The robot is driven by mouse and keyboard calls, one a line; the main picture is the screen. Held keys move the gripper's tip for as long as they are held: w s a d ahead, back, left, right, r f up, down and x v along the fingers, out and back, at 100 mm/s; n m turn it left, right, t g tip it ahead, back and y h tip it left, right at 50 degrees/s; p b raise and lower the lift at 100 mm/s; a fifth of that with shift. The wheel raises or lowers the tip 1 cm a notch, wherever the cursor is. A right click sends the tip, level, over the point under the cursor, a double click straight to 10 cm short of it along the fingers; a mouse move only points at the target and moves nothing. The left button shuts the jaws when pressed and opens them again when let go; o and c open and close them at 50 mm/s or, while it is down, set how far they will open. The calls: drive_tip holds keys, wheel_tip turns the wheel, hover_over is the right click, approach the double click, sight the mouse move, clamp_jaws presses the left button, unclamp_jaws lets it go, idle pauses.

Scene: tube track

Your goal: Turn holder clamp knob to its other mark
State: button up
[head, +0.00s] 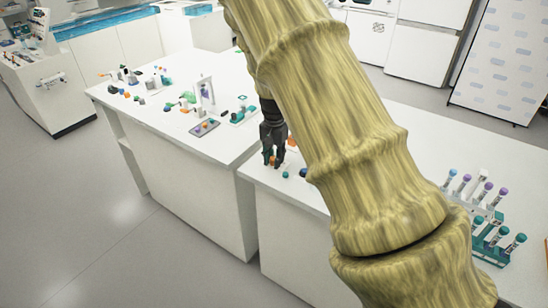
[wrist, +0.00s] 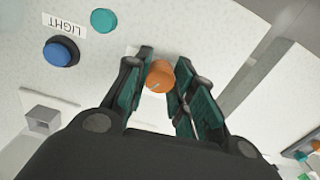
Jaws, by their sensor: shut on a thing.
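A round orange knob (wrist: 159,76) with a small pale mark on its top sits between the fingertips of my gripper (wrist: 160,80) in the wrist view. My gripper is shut on this knob, with a teal-padded finger on each side. No label for it is readable, so I cannot tell from lettering whether it is the clamp knob. In the head view my gripper (head: 273,160) points down at the near left part of the right-hand white table. My arm hides much of that table.
A blue knob (wrist: 60,52) beside a LIGHT label and a teal round piece (wrist: 103,21) are near the orange knob. A rack (head: 489,240) with several capped tubes stands at the right. Small parts cover the left table (head: 150,125).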

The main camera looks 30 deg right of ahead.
drive_tip(key=shift+w+r+n, duration=0.15)
drive_tip(key=shift+r+n, duration=0.05)
drive_tip(key=shift+n, duration=1)
drive_tip(key=n+p, duration=0.1)
drive_tip(key=n, duration=0.3)
drive_tip(key=shift+d+r+n, duration=0.1)
drive_tip(key=shift+n, duration=0.2)
drive_tip(key=n+p, duration=0.1)
drive_tip(key=n, duration=0.2)
drive_tip(key=shift+n, duration=2)
